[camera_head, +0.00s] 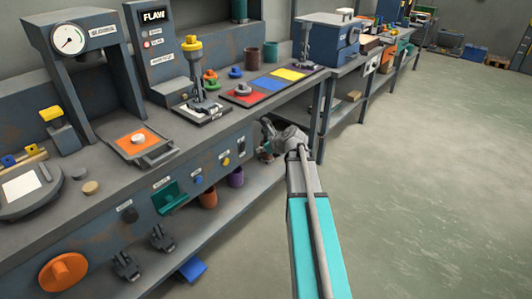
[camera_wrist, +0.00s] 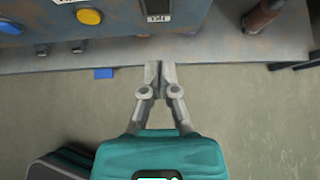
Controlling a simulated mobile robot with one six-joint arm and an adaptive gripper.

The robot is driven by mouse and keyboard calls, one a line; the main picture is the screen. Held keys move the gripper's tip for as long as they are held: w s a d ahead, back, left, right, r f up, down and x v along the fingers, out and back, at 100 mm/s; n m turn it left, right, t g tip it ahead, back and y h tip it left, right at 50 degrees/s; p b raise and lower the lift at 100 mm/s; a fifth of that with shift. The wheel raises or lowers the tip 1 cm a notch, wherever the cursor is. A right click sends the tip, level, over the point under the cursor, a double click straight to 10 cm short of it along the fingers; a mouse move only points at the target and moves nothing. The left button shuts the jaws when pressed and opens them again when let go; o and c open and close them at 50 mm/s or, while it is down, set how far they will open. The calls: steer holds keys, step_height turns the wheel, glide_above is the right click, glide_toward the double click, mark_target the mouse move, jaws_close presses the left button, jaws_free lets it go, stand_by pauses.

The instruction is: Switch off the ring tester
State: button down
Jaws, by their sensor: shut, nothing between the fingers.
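A grey upright unit (camera_head: 163,72) with a lit "FLAW" display and a small red light stands on the bench. It may be the ring tester; its small label is too small to read. The bench's front panel carries a yellow button (camera_head: 227,161), a blue button (camera_head: 198,180) and a small labelled dark control (camera_head: 242,147). In the wrist view the yellow button (camera_wrist: 89,17), the blue button (camera_wrist: 10,26) and a labelled plate (camera_wrist: 158,16) show at the top. My gripper (camera_wrist: 160,68) is shut and empty, apart from the panel in that view. In the head view it is partly hidden by my wrist.
The bench also holds a gauge press (camera_head: 68,40), an orange pad (camera_head: 133,138) and coloured mats (camera_head: 265,84). A green rocker (camera_head: 169,196) and an orange knob (camera_head: 63,272) stick out of the front panel.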

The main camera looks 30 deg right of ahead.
mark_target(243, 148)
steer(key=w, duration=0.1)
steer(key=w+a+f+b, duration=0.1)
steer(key=w, duration=0.1)
steer(key=w+f, duration=0.1)
steer(key=w, duration=0.1)
steer(key=shift+w+a, duration=0.2)
steer(key=shift+a, duration=0.2)
steer(key=shift+w+a, duration=0.3)
steer(key=shift+w, duration=0.35)
